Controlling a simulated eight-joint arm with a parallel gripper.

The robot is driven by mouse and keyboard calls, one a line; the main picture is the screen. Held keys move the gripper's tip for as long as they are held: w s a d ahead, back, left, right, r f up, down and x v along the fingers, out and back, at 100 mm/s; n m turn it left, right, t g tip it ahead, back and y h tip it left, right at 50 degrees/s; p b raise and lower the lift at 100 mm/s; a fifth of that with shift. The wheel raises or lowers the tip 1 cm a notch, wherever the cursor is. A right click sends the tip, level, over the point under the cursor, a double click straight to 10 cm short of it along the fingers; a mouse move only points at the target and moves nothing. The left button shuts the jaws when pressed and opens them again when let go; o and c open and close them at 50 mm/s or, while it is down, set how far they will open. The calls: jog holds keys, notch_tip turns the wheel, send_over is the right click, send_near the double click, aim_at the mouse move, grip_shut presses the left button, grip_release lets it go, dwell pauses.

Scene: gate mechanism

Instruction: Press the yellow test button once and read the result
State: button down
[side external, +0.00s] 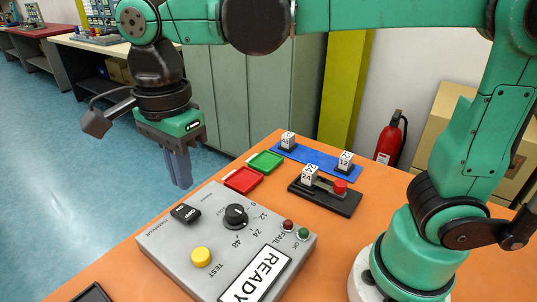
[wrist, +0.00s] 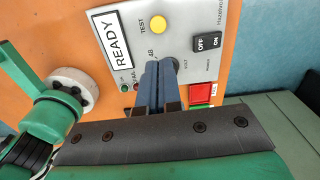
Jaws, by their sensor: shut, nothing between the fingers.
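The yellow TEST button (side external: 201,257) sits on the top of a grey test box (side external: 170,252). It also shows in the wrist view (wrist: 158,23), clear of my fingers. The box's white display (side external: 256,274) reads READY, also in the wrist view (wrist: 120,40). A red FAIL lamp (side external: 288,225) and a green OK lamp (side external: 303,234) are beside it; I cannot tell whether either is lit. My gripper (side external: 184,186) is shut and empty, pointing down above the box's far side, apart from the button. In the wrist view its fingertips (wrist: 158,65) partly cover the dial.
The box also carries a black dial (side external: 236,215) and an OFF/ON switch (side external: 185,213). Red (side external: 243,180) and green (side external: 265,162) trays lie behind it. Labelled blocks stand on a blue strip (side external: 318,160) and a black fixture (side external: 336,201) with a red button.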

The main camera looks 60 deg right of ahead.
aim_at(200, 253)
jog(key=shift+a, duration=0.15)
notch_tip(200, 253, down, 14)
dwell(0.9)
jog(key=shift+f, duration=1)
notch_tip(200, 253, up, 14)
jog(key=shift+r, duration=0.15)
dwell(0.7)
